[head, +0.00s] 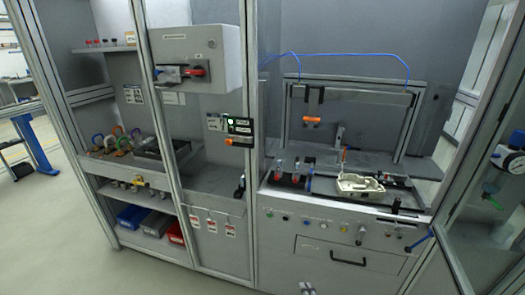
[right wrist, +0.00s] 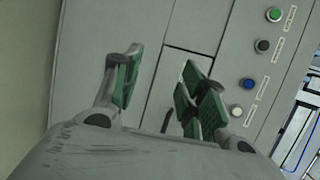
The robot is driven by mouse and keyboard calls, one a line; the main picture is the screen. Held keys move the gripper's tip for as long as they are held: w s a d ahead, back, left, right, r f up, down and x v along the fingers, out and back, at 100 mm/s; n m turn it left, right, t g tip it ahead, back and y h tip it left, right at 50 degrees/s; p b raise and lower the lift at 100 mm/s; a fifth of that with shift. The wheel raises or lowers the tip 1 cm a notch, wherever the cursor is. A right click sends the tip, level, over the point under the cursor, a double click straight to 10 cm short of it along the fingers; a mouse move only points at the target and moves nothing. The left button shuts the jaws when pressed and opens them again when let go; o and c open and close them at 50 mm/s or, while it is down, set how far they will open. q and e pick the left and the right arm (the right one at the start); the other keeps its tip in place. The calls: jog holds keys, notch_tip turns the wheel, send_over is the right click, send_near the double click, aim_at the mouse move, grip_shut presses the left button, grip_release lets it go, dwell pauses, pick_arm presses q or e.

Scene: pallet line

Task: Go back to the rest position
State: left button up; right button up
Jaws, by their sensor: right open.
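My right gripper (right wrist: 162,92) shows in the right wrist view with green-padded fingers spread apart and nothing between them. Behind it is the grey front panel (right wrist: 140,25) of the machine, with a column of buttons on the right. In the head view a small grey piece at the bottom edge may be the tip of this gripper; it is too small to tell. My left gripper is in neither view.
In the head view a beige casting (head: 360,185) lies on the machine's worktop, below a frame with a blue hose (head: 345,54). A drawer (head: 331,258) sits below. A glass door (head: 495,190) stands open at right.

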jog(key=s+d+f+n+g, duration=0.25)
jog(key=s+f+n, duration=0.35)
jog(key=s+f, duration=0.45)
jog(key=s+d+f+n+g, duration=0.1)
jog(key=s+f+n+g, duration=0.35)
jog(key=s+f, duration=0.55)
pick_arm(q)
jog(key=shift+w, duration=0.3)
pick_arm(e)
jog(key=s+d+f+n+g+h, duration=0.1)
jog(key=s+d+f+n, duration=0.4)
jog(key=s, duration=0.7)
jog(key=s+d+f+n+g+h, duration=0.1)
jog(key=s+d+f+n+g, duration=0.3)
jog(key=s+f, duration=0.3)
jog(key=shift+s+d+n, duration=0.55)
jog(key=shift+s+n, duration=0.2)
jog(key=shift+s, duration=2.15)
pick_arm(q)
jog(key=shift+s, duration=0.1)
pick_arm(e)
jog(key=shift+f, duration=0.1)
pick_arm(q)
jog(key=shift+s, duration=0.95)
